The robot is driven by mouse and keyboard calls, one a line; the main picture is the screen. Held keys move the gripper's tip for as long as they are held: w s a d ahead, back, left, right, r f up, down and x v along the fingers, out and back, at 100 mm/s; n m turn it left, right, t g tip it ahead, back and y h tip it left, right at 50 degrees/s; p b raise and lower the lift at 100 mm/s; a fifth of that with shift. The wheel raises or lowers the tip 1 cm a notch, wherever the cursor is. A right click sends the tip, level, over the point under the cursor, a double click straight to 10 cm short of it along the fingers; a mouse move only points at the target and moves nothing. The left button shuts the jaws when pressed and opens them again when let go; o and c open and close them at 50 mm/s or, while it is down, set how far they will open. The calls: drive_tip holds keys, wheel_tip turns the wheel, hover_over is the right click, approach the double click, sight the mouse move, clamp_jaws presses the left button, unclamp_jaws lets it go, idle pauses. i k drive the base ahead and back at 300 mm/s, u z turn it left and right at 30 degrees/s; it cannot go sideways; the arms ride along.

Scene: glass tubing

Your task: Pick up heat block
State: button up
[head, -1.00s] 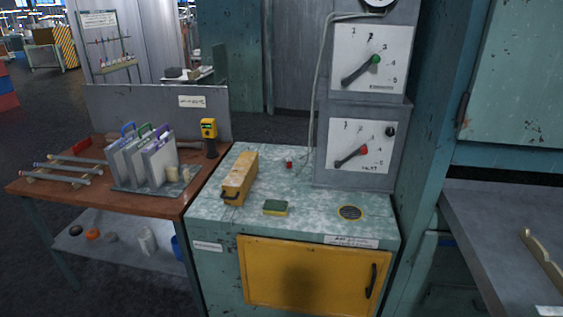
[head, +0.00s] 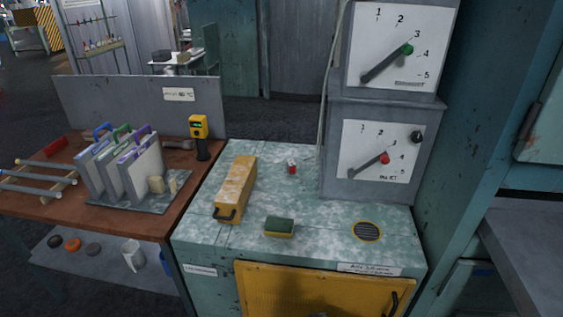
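A long yellow block (head: 237,187) with a worn, pale top and a dark handle at its near end lies on the left part of the speckled green cabinet top (head: 310,222). It is the likeliest heat block, but no readable label confirms this. It rests flat, with its long side running away from me, and nothing covers it. My gripper cannot be made out in the head view.
A sponge (head: 279,227), a round vent (head: 367,231) and a small red-and-white item (head: 291,166) share the cabinet top. Dial boxes (head: 378,150) rise at its back right. The brown table (head: 180,204) at left holds upright panels (head: 128,168) and a yellow handheld device (head: 199,128).

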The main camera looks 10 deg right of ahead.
sight(291, 164)
drive_tip(key=z, duration=0.05)
drive_tip(key=i, duration=0.1)
drive_tip(key=z, duration=0.05)
drive_tip(key=k, duration=1.3)
drive_tip(key=u, duration=0.3)
drive_tip(key=i, duration=1)
drive_tip(key=u, duration=0.75)
drive_tip(key=i, duration=1.1)
drive_tip(key=u, duration=0.3)
